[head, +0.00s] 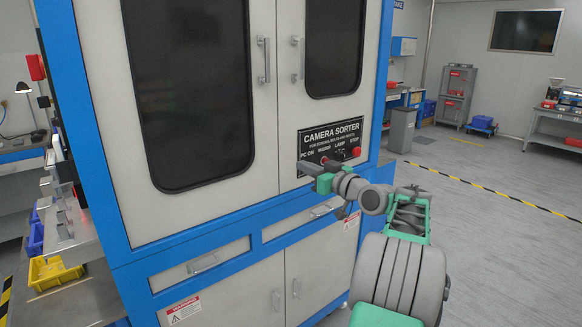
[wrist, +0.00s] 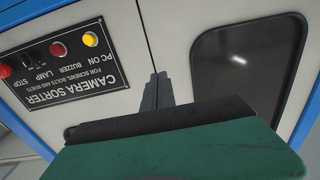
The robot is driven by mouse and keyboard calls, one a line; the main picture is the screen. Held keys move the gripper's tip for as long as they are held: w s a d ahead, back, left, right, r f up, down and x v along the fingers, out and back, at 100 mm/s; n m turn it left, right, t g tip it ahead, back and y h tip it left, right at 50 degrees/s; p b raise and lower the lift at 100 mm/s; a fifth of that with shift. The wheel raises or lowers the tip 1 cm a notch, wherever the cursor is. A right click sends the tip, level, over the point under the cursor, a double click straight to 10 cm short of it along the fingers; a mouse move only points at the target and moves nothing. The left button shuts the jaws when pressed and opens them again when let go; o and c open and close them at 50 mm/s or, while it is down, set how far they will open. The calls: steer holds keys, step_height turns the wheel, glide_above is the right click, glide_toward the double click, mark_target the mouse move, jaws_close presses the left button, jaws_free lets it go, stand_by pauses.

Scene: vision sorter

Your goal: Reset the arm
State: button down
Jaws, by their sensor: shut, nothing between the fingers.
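My arm (head: 375,198) reaches from the lower right toward the front of the camera sorter cabinet (head: 205,215). My gripper (head: 300,172) is in front of the black control panel (head: 332,138), near its lower edge. In the wrist view my gripper (wrist: 158,85) is shut and empty, beside the panel (wrist: 62,62), which appears upside down. A yellow button (wrist: 90,41) and red buttons show on the panel. Whether the fingertips touch the cabinet cannot be told.
The cabinet has door handles (head: 263,60) and drawers (head: 200,264) close to my arm. A side table with a yellow bin (head: 55,273) stands at the left. A grey bin (head: 402,130) stands behind at the right. The floor (head: 500,220) at the right is open.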

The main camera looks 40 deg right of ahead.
steer(key=a+f+g+y+p, duration=0.1)
steer(key=a+f+g+p, duration=0.2)
steer(key=a, duration=1)
steer(key=a+f+g+p, duration=0.25)
steer(key=a+g, duration=0.25)
steer(key=a, duration=0.9)
steer(key=s+a+f+g+p, duration=0.1)
steer(key=s+a+f+g, duration=0.1)
steer(key=s, duration=0.6)
steer(key=s+a+f+g+h+p, duration=0.1)
steer(key=s+a+f, duration=0.3)
steer(key=s, duration=0.4)
steer(key=s+a+f+g+h, duration=0.1)
steer(key=s+a+f+g, duration=0.2)
steer(key=s, duration=0.5)
steer(key=a+f, duration=0.1)
steer(key=a, duration=0.1)
steer(key=shift+a+m+g+p, duration=0.3)
steer(key=shift+a+g+p, duration=0.05)
steer(key=shift+g+p, duration=0.05)
